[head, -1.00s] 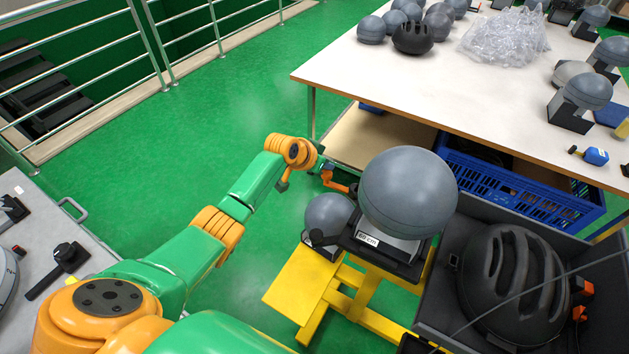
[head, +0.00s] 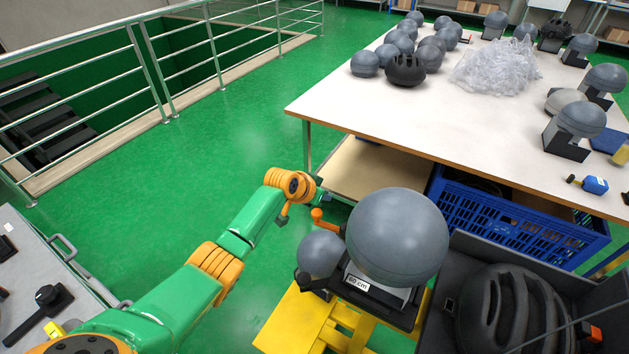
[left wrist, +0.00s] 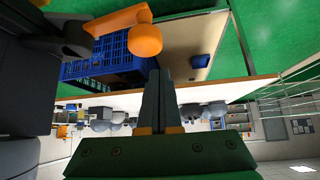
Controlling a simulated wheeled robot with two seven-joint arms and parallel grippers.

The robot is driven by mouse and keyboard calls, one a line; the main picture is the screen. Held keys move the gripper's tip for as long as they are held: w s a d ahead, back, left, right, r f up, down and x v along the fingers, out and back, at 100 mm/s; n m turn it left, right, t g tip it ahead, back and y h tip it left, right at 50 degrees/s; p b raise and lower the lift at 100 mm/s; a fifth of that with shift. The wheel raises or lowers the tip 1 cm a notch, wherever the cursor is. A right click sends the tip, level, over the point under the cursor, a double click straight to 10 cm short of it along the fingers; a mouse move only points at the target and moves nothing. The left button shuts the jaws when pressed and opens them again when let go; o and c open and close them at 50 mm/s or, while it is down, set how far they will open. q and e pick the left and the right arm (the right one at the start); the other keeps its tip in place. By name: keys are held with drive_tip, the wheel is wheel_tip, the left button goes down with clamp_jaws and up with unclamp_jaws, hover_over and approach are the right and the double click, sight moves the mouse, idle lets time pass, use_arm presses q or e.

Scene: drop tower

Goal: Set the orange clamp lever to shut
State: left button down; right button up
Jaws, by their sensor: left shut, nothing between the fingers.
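The orange clamp lever (head: 325,219) sticks out to the upper left beside the large grey ball headform (head: 398,237), its round knob at the free end. In the left wrist view the lever (left wrist: 113,20) and its knob (left wrist: 145,40) show large and close, just beyond my fingers. My left gripper (head: 324,198) is just behind and above the knob in the head view, partly hard to make out. In the left wrist view its fingers (left wrist: 158,76) are together, empty, and seem apart from the knob. Whether the lever stands open or shut I cannot tell. My right gripper is not in view.
The headform's black mount stands on a yellow frame (head: 285,318), with a smaller grey ball (head: 320,254) beside it. A dark bin with a black helmet (head: 510,310) is at right. A white table (head: 440,110) and blue crate (head: 520,215) lie behind. Green floor left is clear.

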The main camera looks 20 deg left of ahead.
use_arm(q)
drive_tip(key=p+v, duration=0.1)
drive_tip(key=v, duration=0.7)
drive_tip(key=shift+d+r+p, duration=0.1)
drive_tip(key=shift+r+p, duration=0.25)
drive_tip(key=shift+s+r, duration=0.45)
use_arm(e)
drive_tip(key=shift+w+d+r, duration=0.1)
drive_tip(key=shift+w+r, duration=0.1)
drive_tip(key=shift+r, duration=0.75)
